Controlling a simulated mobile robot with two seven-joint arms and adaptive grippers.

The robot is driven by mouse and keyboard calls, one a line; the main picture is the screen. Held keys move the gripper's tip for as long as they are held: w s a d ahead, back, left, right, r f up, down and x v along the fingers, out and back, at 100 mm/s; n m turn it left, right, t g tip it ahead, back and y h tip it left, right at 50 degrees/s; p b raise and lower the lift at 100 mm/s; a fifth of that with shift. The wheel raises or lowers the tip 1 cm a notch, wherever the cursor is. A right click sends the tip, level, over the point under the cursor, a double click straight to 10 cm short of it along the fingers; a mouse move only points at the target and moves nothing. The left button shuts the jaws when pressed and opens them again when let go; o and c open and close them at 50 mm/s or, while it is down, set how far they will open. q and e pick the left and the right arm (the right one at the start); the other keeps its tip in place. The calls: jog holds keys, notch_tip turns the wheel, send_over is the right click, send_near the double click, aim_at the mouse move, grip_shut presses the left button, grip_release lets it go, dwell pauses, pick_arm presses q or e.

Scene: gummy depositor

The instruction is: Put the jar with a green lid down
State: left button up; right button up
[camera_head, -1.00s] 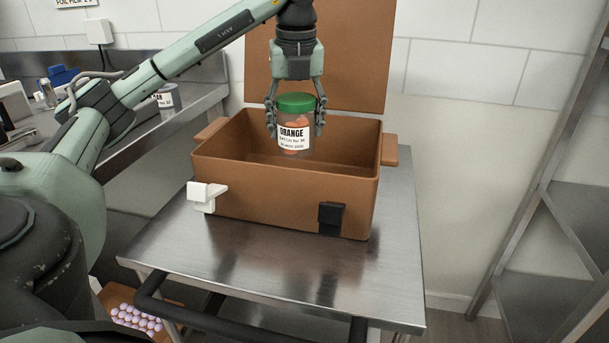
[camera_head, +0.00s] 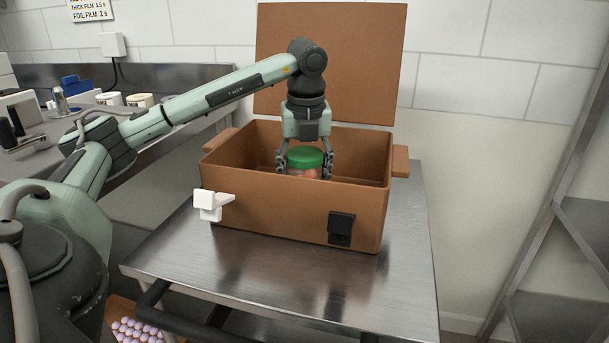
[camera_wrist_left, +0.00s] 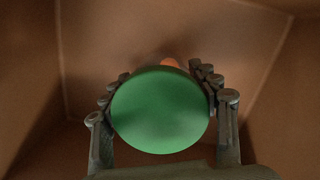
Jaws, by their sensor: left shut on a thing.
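The jar with a green lid (camera_head: 306,157) is inside the open brown box (camera_head: 290,206), with its lower part hidden behind the box's front wall. My left gripper (camera_head: 305,164) is shut on the jar from above, with a finger on each side of it. In the left wrist view the green lid (camera_wrist_left: 160,110) sits between the two fingers, with the brown inside of the box around it. A bit of orange shows just past the lid. Whether the jar touches the box floor cannot be told. My right gripper is not in view.
The box stands on a steel table (camera_head: 390,290) with its lid (camera_head: 330,60) raised behind. A white latch (camera_head: 210,203) and a black latch (camera_head: 341,228) are on its front. A counter with cups (camera_head: 138,100) is at left, and a metal rack (camera_head: 560,250) at right.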

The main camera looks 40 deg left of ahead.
aim_at(305, 153)
pick_arm(q)
jog(key=o, duration=1.3)
jog(key=shift+f, duration=0.1)
jog(key=o, duration=0.4)
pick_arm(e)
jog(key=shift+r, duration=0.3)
pick_arm(q)
jog(key=r, duration=0.2)
jog(key=r+p, duration=0.1)
jog(key=r, duration=0.2)
jog(key=d+r+p, duration=0.1)
jog(key=r, duration=0.2)
jog(key=shift+s+r, duration=0.15)
jog(key=shift+s, duration=0.2)
jog(key=r+p, duration=0.2)
jog(key=r, duration=0.1)
jog(key=shift+s+d+r, duration=0.15)
jog(key=shift+s+r, duration=0.05)
jog(key=shift+r, duration=0.25)
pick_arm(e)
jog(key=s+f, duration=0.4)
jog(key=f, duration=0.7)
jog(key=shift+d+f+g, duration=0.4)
